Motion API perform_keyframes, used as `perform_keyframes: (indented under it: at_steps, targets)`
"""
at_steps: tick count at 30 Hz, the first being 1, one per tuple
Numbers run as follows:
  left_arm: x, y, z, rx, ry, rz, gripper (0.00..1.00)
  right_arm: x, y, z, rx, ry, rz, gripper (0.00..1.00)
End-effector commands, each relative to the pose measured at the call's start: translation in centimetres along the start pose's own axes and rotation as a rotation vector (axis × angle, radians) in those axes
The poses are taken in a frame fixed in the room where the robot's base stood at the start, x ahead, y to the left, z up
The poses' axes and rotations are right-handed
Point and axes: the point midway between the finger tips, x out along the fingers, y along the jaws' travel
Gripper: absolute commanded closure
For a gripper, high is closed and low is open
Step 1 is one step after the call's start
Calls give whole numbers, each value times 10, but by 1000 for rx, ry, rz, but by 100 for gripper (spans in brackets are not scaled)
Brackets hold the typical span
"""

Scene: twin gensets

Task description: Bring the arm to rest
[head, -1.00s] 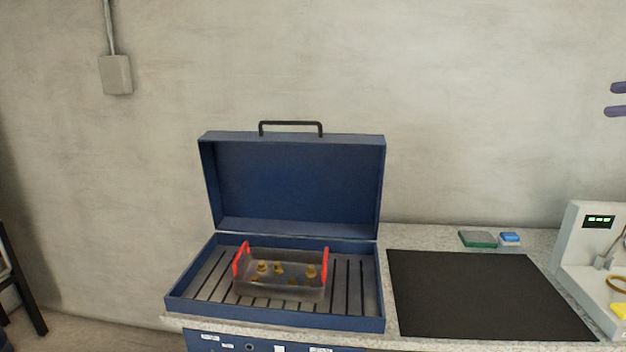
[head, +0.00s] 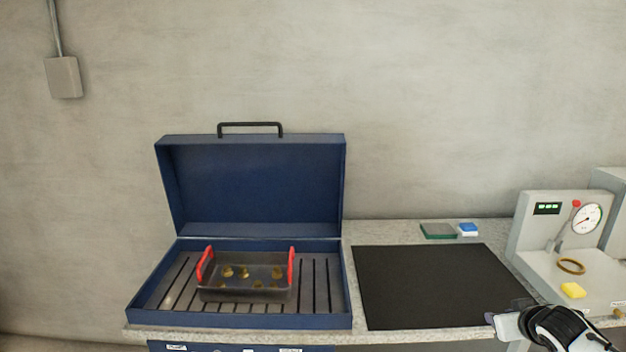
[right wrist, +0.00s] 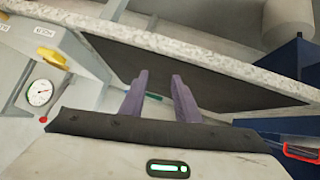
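Part of my right arm, black and white (head: 555,325), shows at the bottom right of the head view, in front of the worktop's right end; its fingertips cannot be made out there. In the right wrist view my right gripper (right wrist: 159,78) has two purple fingers standing apart, with nothing between them and the black mat beyond. My left gripper is not in view.
An open blue case (head: 250,185) holds a clear basket with red handles (head: 245,293) and brass parts inside. The black mat (head: 430,285) is bare. A gauge unit (head: 548,215), brass ring (head: 571,266) and yellow block (head: 573,290) are at right.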

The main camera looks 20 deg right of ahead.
Motion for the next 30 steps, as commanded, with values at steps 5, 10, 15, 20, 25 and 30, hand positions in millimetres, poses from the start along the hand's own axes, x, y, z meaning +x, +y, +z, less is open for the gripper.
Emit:
perform_keyframes:
  at_steps: [5, 10, 15, 20, 25, 30]
  targets:
    - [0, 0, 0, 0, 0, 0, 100, -21, -60, 123, -439, -34, -126, 71]
    - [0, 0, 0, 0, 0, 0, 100, -56, -101, 200, -700, -30, -255, 71]
    - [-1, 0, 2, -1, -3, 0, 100, -93, -130, 256, -866, -17, -368, 71]
    - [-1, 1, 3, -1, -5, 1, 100, -129, -152, 298, -978, 1, -468, 71]
    - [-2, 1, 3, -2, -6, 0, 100, -137, -188, 313, -796, -12, -480, 71]
    - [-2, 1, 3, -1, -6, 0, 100, -152, -230, 329, -621, -28, -503, 71]
